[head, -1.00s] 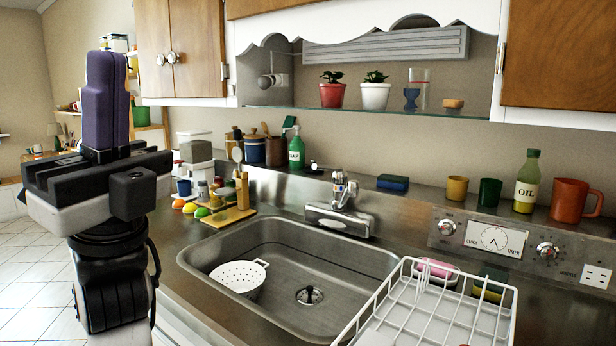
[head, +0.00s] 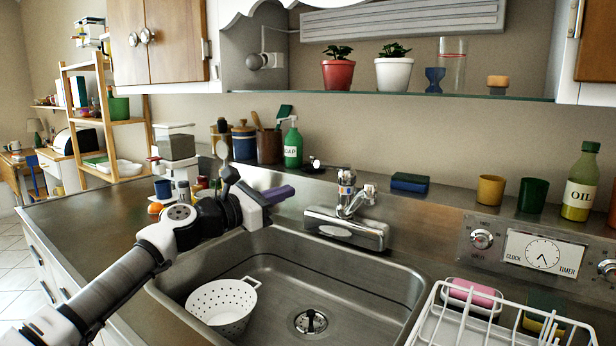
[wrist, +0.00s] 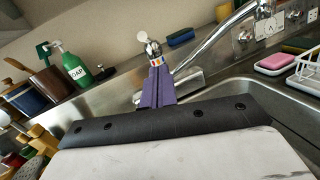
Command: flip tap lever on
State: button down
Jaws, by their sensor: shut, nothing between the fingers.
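The chrome tap (head: 347,219) stands on the ledge behind the sink. Its lever top, with a coloured band, (head: 347,184) points up, and the spout reaches forward. My gripper (head: 286,192) is shut and empty, its purple fingers pointing right toward the tap, a short gap to its left in the head view. In the wrist view the purple fingers of my gripper (wrist: 156,75) line up with the tap lever (wrist: 153,52) and hide the lower part of the tap. I cannot tell from the wrist view whether they touch.
The steel sink (head: 375,285) lies below, with a white colander (head: 222,305) inside. A white dish rack (head: 490,325) is at the right. A green soap bottle (head: 292,147) stands behind my gripper. A blue sponge (head: 409,183) lies right of the tap.

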jog(key=shift+y, duration=0.7)
jog(key=a+f, duration=0.1)
jog(key=w+a+f, duration=0.1)
jog(key=shift+w+a+f, duration=0.3)
jog(key=shift+a, duration=0.1)
jog(key=shift+d, duration=0.1)
jog(key=p, duration=0.4)
send_near(333, 166)
jog(key=w+d+f, duration=0.2)
jog(key=w+f, duration=0.1)
jog(key=w, duration=0.1)
jog(key=shift+s+r, duration=0.15)
jog(key=shift+r, duration=0.55)
jog(key=shift+r, duration=0.15)
